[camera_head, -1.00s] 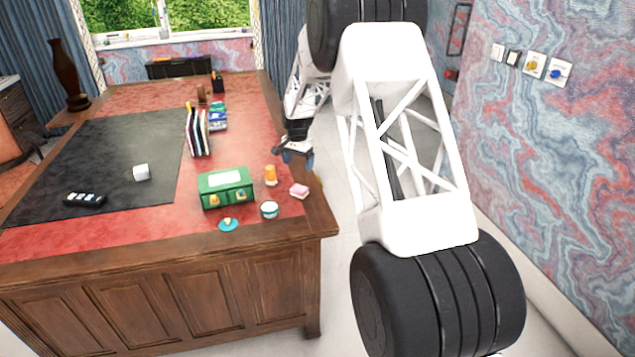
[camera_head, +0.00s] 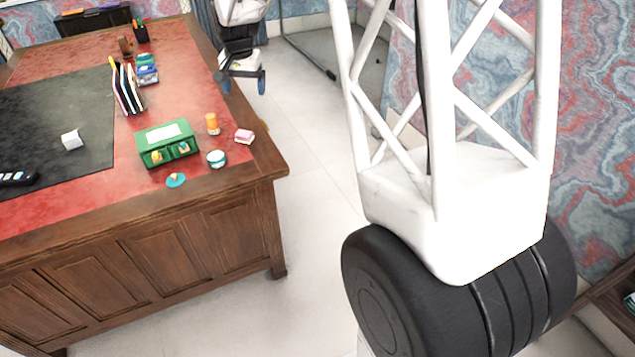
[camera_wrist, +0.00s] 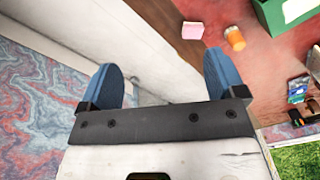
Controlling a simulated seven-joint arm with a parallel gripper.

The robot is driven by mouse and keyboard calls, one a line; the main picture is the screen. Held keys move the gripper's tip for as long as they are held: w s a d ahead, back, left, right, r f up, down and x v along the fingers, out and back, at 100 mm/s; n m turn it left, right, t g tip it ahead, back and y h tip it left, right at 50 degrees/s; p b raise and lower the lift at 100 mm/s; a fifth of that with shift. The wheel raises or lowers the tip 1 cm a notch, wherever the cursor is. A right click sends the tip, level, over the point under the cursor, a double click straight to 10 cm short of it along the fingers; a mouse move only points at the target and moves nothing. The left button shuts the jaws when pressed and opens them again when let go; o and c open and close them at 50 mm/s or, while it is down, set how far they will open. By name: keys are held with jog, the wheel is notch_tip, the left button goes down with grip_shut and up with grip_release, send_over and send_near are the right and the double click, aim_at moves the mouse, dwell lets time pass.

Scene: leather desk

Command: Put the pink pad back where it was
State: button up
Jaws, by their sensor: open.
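The pink pad (camera_head: 244,136) lies on the red leather near the right edge of the desk, beside an orange bottle and a round tin. It also shows in the wrist view (camera_wrist: 193,31), at the top, right of centre. My gripper (camera_head: 243,82) has its blue fingertips apart and empty. It hangs past the desk's right edge, farther back than the pad. In the wrist view my gripper (camera_wrist: 162,85) has the floor between its fingers, and the pad is beyond the right finger.
A green box (camera_head: 168,143), an orange bottle (camera_head: 212,124), a round tin (camera_head: 216,159) and a blue disc (camera_head: 176,180) stand near the pad. Upright files (camera_head: 127,88) stand farther back. A white cube (camera_head: 71,139) sits on the dark mat (camera_head: 60,115).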

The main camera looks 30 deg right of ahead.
jog(key=s+r+n+t, duration=0.15)
jog(key=s+r, duration=0.25)
jog(key=s, duration=0.8)
jog(key=s+r+n+g, duration=0.15)
jog(key=s+r, duration=0.25)
jog(key=s, duration=0.8)
jog(key=s+f+n+t, duration=0.1)
jog(key=s+f+n, duration=0.2)
jog(key=s, duration=1.9)
jog(key=shift+a+t, duration=0.4)
jog(key=shift+a, duration=0.05)
